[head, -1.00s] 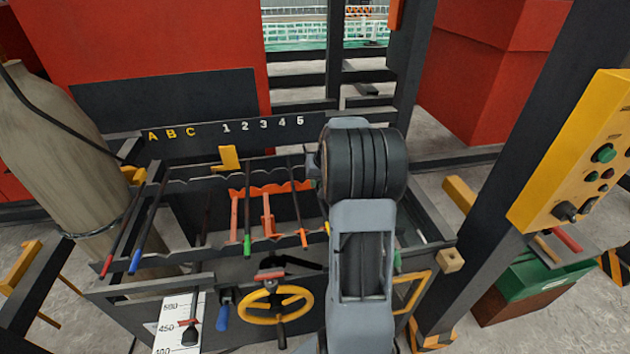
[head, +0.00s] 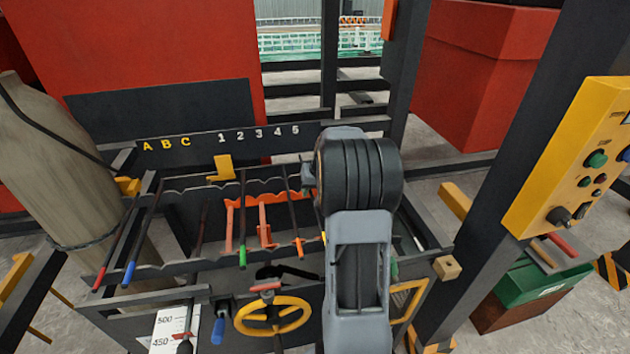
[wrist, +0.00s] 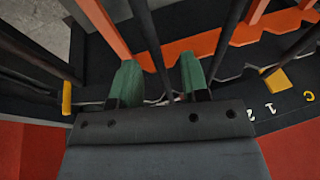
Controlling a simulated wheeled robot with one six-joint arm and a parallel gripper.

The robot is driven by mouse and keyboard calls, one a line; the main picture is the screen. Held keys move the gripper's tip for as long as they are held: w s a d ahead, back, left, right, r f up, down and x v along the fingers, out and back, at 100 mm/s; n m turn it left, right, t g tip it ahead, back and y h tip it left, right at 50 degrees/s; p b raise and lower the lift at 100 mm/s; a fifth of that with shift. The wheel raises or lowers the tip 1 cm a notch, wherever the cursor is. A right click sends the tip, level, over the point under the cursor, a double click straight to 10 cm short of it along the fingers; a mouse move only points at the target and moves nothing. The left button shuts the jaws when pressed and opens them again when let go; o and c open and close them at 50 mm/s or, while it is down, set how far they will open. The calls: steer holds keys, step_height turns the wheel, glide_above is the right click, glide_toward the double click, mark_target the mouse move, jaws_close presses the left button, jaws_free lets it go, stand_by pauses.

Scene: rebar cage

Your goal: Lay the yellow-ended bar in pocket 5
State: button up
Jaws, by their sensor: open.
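A small yellow tip (head: 323,238) shows at the left edge of my arm in the head view. The rest of that bar is hidden behind the arm. The label 5 (head: 295,130) stands on the dark back board, at the right end of the row 1 to 5; pocket 5 itself is largely covered by my arm. My gripper is hidden in the head view. In the wrist view its green fingers (wrist: 160,62) are apart, with a dark bar (wrist: 147,35) passing between them. I cannot tell that bar's end colour, or whether the fingers touch it.
Red-ended (head: 97,280) and blue-ended (head: 130,268) bars lie at the left of the notched rack. Green-ended (head: 243,250) and orange-ended (head: 299,245) bars lie near the middle. A yellow handwheel (head: 272,315) is in front. A post with a yellow control box (head: 575,160) stands right.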

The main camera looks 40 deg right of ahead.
steer(key=v, duration=1.3)
steer(key=shift+r+b, duration=0.2)
steer(key=shift+b, duration=0.2)
steer(key=shift+s+d, duration=0.1)
steer(key=s+a+f+n, duration=0.2)
steer(key=s+a, duration=0.5)
steer(key=a, duration=0.6)
steer(key=s+a+f+n, duration=0.3)
steer(key=s+a, duration=0.4)
steer(key=a, duration=0.6)
steer(key=shift+f+h, duration=0.3)
steer(key=shift+f, duration=0.4)
